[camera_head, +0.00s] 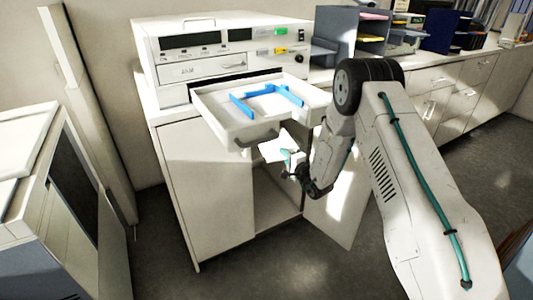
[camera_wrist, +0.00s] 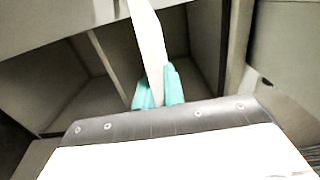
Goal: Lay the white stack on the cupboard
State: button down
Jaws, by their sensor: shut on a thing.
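The white stack (camera_head: 277,149) is a thin white sheet-like block, held out in front of the cupboard just below the open paper tray. In the wrist view the white stack (camera_wrist: 149,38) stands edge-on between the teal fingertips. My gripper (camera_head: 291,158) is shut on it; the fingers (camera_wrist: 158,92) grip its near end. The cupboard (camera_head: 205,185) is a white cabinet under the printer. Its front is partly open, with a dark inside space and a door swung out at right. In the wrist view the open cupboard compartments (camera_wrist: 110,55) lie behind the stack.
The printer (camera_head: 215,50) stands on the cupboard. Its pulled-out tray (camera_head: 225,128) with blue guides juts out above my gripper. A large machine (camera_head: 60,190) stands at left. The floor in front is clear.

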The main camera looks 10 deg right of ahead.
jog(key=w+a+f, duration=0.1)
jog(key=w+f, duration=0.9)
jog(key=w, duration=0.4)
jog(key=w+r, duration=0.3)
jog(key=w, duration=0.3)
notch_tip(320, 180, down, 10)
jog(key=shift+w+h, duration=0.3)
jog(key=shift+d+f, duration=0.1)
jog(key=shift+f, duration=0.05)
jog(key=c, duration=1.5)
grip_release()
